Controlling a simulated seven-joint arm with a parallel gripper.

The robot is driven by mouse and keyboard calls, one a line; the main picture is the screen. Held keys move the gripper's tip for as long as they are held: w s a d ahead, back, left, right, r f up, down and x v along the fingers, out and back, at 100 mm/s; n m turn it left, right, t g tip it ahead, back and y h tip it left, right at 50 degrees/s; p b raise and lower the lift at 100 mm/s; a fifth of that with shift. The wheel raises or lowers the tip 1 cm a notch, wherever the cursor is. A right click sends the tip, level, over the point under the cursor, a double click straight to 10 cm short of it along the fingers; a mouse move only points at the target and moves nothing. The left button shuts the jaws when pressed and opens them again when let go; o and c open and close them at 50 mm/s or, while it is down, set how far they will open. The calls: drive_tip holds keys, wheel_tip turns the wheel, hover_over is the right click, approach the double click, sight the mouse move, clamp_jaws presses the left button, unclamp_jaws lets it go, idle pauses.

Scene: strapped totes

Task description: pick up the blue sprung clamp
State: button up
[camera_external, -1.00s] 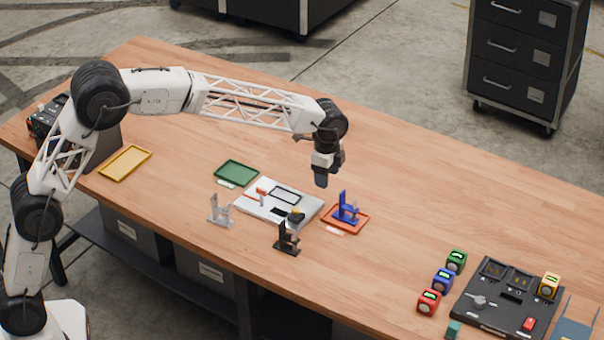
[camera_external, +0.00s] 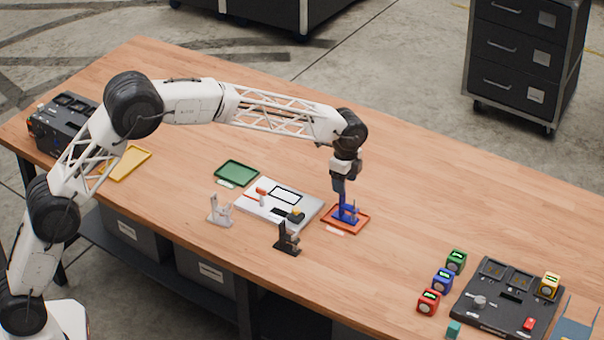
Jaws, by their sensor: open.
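The blue sprung clamp (camera_external: 347,214) stands upright on a red-orange tray (camera_external: 359,224) near the middle of the table. My gripper (camera_external: 341,197) points down right at the top of the blue clamp and overlaps it in this view. It is open. Its fingers hide part of the clamp, and I cannot tell whether they touch it or sit around it.
A white clamp (camera_external: 220,210) and a black clamp (camera_external: 287,239) stand to the left. A green tray (camera_external: 236,172) and yellow tray (camera_external: 126,162) lie farther left. Coloured cubes and a black panel (camera_external: 506,300) sit at the right.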

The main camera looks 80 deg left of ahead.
sight(343, 204)
drive_tip(key=shift+f, duration=1.15)
drive_tip(key=shift+f, duration=2.6)
clamp_jaws()
drive_tip(key=shift+r, duration=0.2)
wheel_tip(343, 204, up, 10)
drive_tip(key=shift+f, duration=0.15)
